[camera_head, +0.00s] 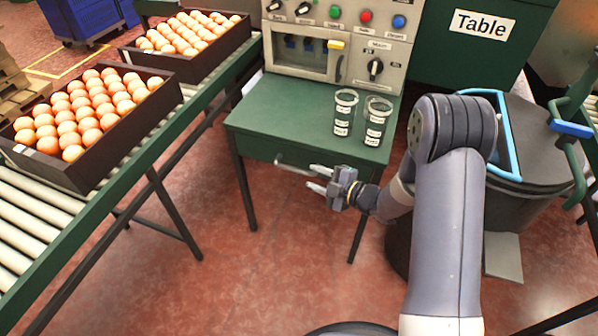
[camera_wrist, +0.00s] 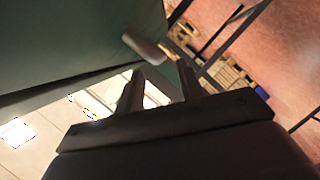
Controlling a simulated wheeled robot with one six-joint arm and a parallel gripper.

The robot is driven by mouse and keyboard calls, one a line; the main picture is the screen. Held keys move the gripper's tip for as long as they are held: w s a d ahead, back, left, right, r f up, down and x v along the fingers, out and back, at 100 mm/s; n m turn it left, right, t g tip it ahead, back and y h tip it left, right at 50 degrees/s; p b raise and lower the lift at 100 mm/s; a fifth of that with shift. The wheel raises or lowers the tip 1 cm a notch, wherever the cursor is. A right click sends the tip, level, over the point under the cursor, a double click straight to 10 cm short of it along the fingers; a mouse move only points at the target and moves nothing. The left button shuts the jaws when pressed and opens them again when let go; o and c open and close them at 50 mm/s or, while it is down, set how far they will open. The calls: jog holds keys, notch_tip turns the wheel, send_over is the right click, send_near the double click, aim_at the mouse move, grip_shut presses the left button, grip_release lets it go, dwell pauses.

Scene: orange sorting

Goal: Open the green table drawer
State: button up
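The green table (camera_head: 240,118) stands in the middle of the head view, with its drawer (camera_head: 255,150) under the top. The drawer front looks flush with the table. A pale bar handle (camera_head: 290,166) sticks out from the drawer front; it also shows in the wrist view (camera_wrist: 143,46). My gripper (camera_head: 316,178) is just right of the handle, below the table's front edge. Its two fingers are apart with nothing between them. In the wrist view the fingertips (camera_wrist: 160,76) lie close to the handle's end; I cannot tell whether they touch it.
Two glass containers (camera_head: 344,114) (camera_head: 377,122) stand on the table's right side, before a control panel (camera_head: 330,45). A roller conveyor (camera_head: 28,208) with two crates of orange round fruit (camera_head: 60,175) (camera_head: 190,68) runs along the left. A dark bin (camera_head: 535,150) stands right. Red floor before the table is clear.

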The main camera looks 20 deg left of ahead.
aim_at(304, 173)
jog(key=x, duration=0.6)
jog(key=shift+w+a+b, duration=0.15)
jog(key=shift+a+b, duration=0.2)
jog(key=shift+b, duration=0.05)
grip_shut()
